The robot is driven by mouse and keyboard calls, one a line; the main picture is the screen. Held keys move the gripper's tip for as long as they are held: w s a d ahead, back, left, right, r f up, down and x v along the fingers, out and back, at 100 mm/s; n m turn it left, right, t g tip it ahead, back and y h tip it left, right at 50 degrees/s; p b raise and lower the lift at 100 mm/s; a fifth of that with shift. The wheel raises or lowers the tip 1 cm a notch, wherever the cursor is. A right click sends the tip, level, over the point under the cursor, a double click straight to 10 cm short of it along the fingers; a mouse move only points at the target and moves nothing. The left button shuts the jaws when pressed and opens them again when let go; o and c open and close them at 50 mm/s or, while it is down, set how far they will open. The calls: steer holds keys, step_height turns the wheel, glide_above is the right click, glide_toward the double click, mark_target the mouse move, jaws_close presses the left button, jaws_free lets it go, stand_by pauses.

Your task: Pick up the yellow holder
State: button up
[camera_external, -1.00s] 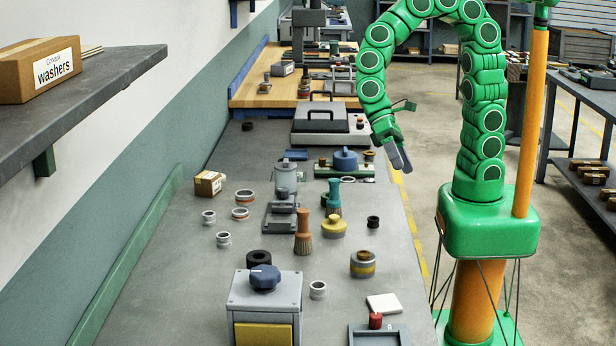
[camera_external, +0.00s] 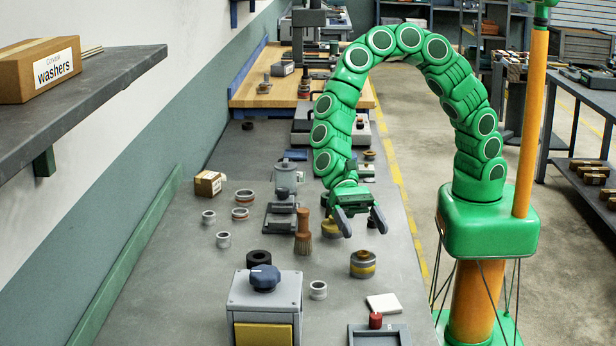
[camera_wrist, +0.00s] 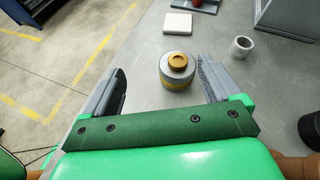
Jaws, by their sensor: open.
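A yellow round piece (camera_external: 330,230) with a knob on top stands on the grey bench; my gripper now partly hides it in the external view. A grey cylinder with a yellow band and brass-coloured top (camera_external: 363,265) stands nearer the camera. Which of the two is the yellow holder, I cannot tell. My gripper (camera_external: 362,226) is open and empty above the bench, beside the yellow piece and beyond the banded cylinder. In the wrist view the banded cylinder (camera_wrist: 176,72) appears between the spread fingers of my gripper (camera_wrist: 162,80), farther off and not touched.
A brown-handled brush (camera_external: 303,232) stands left of the yellow piece. A grey box with a blue knob (camera_external: 265,298), a white block (camera_external: 384,303) and a small metal ring (camera_external: 318,290) are nearer the camera. The bench's right edge is close to my gripper.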

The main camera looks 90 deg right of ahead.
mark_target(363, 258)
steer(key=f, duration=0.1)
steer(key=w+a+f+m, duration=0.1)
steer(key=a+f+m, duration=0.1)
steer(key=shift+w+a+f, duration=0.15)
steer(key=shift+w+f, duration=0.05)
steer(key=shift+w, duration=0.1)
steer(key=shift+y, duration=0.3)
steer(key=shift+x, duration=2.4)
steer(key=c, duration=1.6)
